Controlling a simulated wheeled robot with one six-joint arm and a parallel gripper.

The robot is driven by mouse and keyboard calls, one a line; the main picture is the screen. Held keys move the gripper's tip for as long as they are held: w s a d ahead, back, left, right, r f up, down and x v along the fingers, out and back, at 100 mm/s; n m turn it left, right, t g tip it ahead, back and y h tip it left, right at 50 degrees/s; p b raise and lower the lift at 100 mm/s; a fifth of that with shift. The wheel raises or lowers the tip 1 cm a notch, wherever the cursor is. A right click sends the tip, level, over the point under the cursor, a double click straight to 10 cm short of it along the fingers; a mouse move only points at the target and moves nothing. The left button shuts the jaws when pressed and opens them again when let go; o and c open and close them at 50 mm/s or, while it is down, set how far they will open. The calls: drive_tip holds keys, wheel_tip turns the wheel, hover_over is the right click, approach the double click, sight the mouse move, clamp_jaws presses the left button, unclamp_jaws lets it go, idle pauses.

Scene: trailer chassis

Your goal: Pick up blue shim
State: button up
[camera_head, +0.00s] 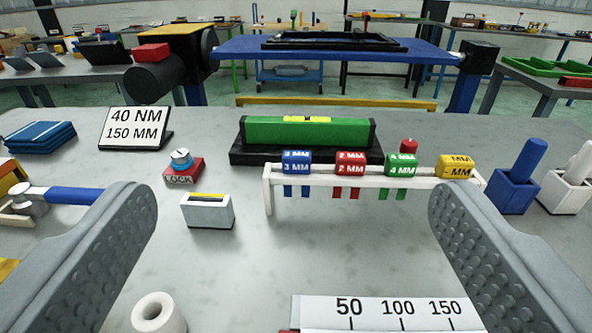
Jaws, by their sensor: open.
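The blue shim (297,162), marked 3 MM, hangs over the left end of the white rack (268,193), its two blue legs below the rail. To its right on the same rack hang a red 2 MM shim (350,163), a green 4 MM shim (401,165) and a yellow shim (455,167). My gripper (292,225) is open and empty, with its two padded grey fingers wide apart at the left and right. The blue shim stands ahead of the fingers, between them in the picture, and touches neither.
A green level (306,131) on a black base stands behind the rack. A white box (207,211), a red block with a blue knob (183,167) and a white ring (158,313) are at left. A ruler (385,313) lies in front. Grey tabletop before the rack is clear.

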idle(0.3)
drive_tip(key=c, duration=0.3)
drive_tip(key=shift+w+r, duration=0.15)
drive_tip(key=shift+w, duration=0.15)
drive_tip(key=shift+c, duration=1.3)
drive_tip(key=w+r+g, duration=0.3)
drive_tip(key=w+g, duration=0.4)
drive_tip(key=w, duration=0.6)
drive_tip(key=g, duration=1)
hover_over(297, 154)
drive_tip(key=shift+m, duration=0.3)
wheel_tip(297, 154, down, 10)
drive_tip(key=shift+d, duration=0.1)
drive_tip(key=shift+f, duration=2.9)
